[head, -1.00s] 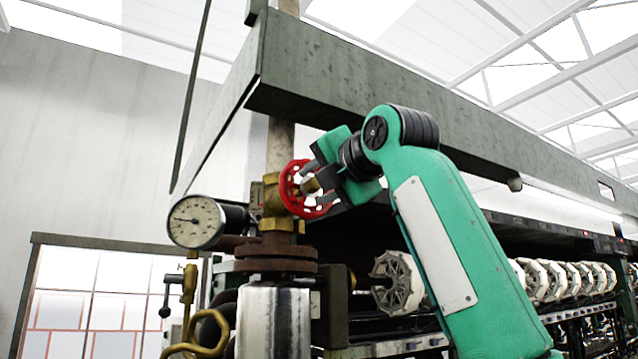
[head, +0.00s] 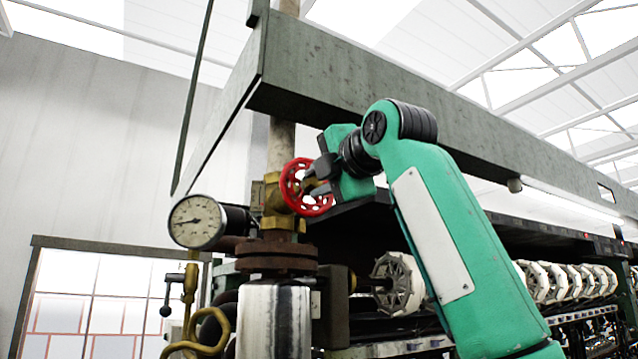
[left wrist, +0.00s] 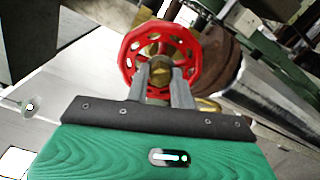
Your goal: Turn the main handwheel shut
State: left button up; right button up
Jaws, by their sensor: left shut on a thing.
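The main handwheel (head: 289,180) is a red wheel with holes in its rim, on a brass valve (head: 273,205) beside a vertical pipe. In the left wrist view the red handwheel (left wrist: 130,52) faces me, with a brass hub in its middle. My left gripper (head: 314,182) is at the wheel's face. In the wrist view its grey fingers (left wrist: 160,82) stand on either side of the brass hub, shut on the wheel's middle. The fingertips' exact contact is partly hidden. My right gripper is in neither view.
A round pressure gauge (head: 197,221) sits left of the valve. A rusty flange (head: 276,256) and a shiny cylinder (head: 273,318) are below. A heavy grey-green beam (head: 400,85) runs above my arm. White reels (head: 397,284) line the machine at right.

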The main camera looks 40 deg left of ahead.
pick_arm(q)
jog(key=o, duration=0.9)
jog(key=shift+c, duration=0.2)
jog(key=shift+w, duration=0.1)
jog(key=b+v, duration=0.2)
jog(key=v, duration=0.5)
